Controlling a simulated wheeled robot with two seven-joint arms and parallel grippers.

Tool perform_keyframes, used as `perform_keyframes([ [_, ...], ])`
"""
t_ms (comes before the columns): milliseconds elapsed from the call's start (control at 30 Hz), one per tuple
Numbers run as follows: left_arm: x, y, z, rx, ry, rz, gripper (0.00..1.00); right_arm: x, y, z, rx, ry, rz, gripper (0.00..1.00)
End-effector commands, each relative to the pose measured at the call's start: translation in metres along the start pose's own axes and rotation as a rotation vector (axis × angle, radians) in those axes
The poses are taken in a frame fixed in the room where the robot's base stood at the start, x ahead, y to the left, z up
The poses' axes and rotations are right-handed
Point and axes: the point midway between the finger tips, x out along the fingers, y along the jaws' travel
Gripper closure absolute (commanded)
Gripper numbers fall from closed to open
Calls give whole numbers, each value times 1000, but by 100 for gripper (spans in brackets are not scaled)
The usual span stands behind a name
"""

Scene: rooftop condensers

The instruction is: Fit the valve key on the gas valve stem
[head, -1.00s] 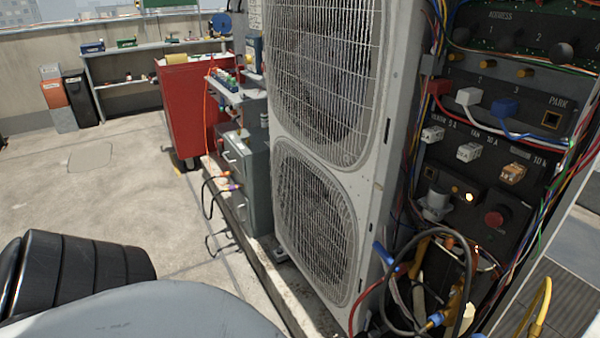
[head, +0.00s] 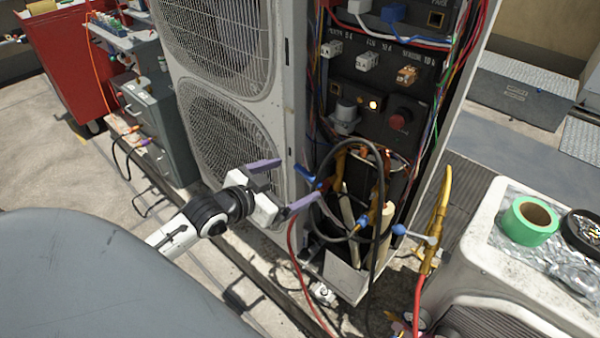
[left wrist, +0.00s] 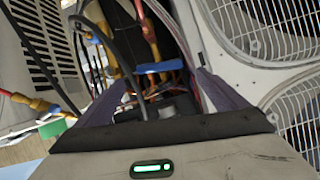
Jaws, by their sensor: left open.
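My left gripper (head: 296,180) is open, its two purple fingers reaching right toward the cabinet's lower opening. A blue bar-shaped handle (head: 305,173) shows just beyond the fingertips. In the left wrist view, the blue handle (left wrist: 160,67) lies across the gap between the fingers of the left gripper (left wrist: 163,76), with no grip on it. It may be the valve key, but I cannot tell for sure. Brass fittings and copper pipes sit close behind it. I cannot pick out the gas valve stem among them. My right gripper is not in view.
A black hose (head: 381,180) loops in front of the opening, and a red hose (head: 294,245) hangs below my gripper. The fan condenser (head: 285,100) stands close behind it. A yellow hose with a brass valve (head: 432,250) hangs at the right. Green tape (head: 528,221) lies on a white unit.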

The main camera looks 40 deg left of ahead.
Motion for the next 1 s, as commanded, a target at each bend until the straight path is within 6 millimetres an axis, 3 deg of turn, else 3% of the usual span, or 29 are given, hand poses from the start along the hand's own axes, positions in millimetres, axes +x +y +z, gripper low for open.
perform_keyframes([
  [100,22,0,0,-1,2,0,8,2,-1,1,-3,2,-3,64],
  [300,46,0,0,-1,1,0,8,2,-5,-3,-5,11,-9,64],
  [700,53,1,0,1,-1,1,8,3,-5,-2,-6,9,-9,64],
  [967,53,1,1,0,-1,1,50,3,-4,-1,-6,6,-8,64],
  [1000,53,1,1,0,-1,1,32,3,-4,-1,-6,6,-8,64],
])
